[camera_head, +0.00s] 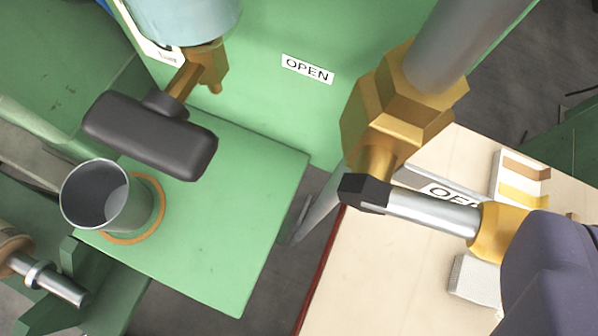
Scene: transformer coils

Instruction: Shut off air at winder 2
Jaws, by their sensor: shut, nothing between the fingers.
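A brass valve body (395,110) sits on a grey pipe (445,45) right of the middle. From its stem, a silver lever (435,212) with a black hub and a brass collar points to the lower right, crosswise to the pipe. Its thick dark purple grip (555,270) runs out of the right edge. Behind the lever is a partly covered label that seems to read OFF (442,192). A label reading OPEN (307,68) is on the green panel, upper left of the valve. I cannot make out my gripper in this view.
At upper left, a light blue cylinder (190,15) has a brass fitting (207,68) and a black handle (150,135). Below stands a metal cup (100,197) by an orange ring on a green ledge (225,215). A pale board (375,270) with small samples lies at lower right.

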